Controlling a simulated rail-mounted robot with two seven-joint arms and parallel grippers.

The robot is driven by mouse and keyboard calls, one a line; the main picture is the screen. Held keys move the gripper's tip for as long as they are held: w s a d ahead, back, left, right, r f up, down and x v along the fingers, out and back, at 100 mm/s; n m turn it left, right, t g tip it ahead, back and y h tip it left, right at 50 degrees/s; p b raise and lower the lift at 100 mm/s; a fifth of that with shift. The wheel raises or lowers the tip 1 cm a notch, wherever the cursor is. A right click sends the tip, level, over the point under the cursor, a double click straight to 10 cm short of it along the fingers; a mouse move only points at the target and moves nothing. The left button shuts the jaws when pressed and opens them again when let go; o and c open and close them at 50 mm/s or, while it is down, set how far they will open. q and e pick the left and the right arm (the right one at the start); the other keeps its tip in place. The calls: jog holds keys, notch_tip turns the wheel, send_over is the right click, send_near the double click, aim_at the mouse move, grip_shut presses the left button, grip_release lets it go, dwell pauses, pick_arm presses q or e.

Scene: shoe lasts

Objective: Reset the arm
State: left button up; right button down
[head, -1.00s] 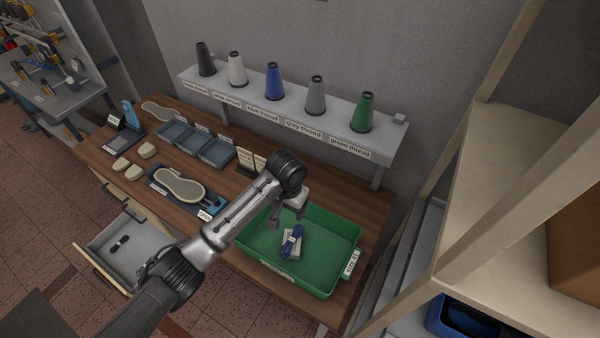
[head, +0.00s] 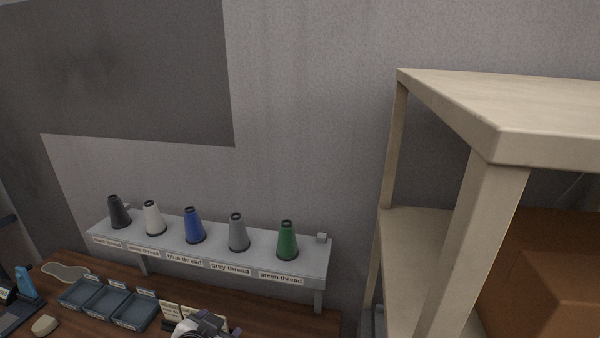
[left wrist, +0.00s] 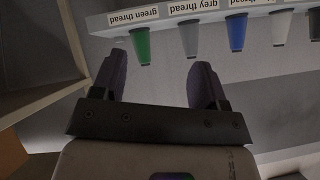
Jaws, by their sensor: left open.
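My left gripper (left wrist: 160,82) is open in the left wrist view, its two dark fingers apart with nothing between them. The thread shelf shows upside down beyond the fingers. My right gripper is in no view.
A grey wall shelf (head: 320,262) holds black, white, blue, grey and green (head: 287,240) thread cones. Blue trays (head: 108,302) sit on the wooden bench (head: 270,318). A beige rack (head: 485,220) with a brown box (head: 555,275) stands at right.

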pick_arm(q)
jog(key=s+a+f+n+g, duration=0.2)
jog(key=s+a+f+g, duration=0.15)
jog(key=s+f, duration=1.05)
jog(key=s+a+f+n+g, duration=0.15)
jog(key=s+f+g, duration=0.25)
jog(key=s+f, duration=1.1)
jog(key=d+p+v, duration=0.1)
jog(key=p+v, duration=1.1)
jog(key=v, duration=0.4)
jog(key=shift+r+y, duration=0.4)
jog(key=shift+r, duration=0.1)
jog(key=shift+a, duration=0.1)
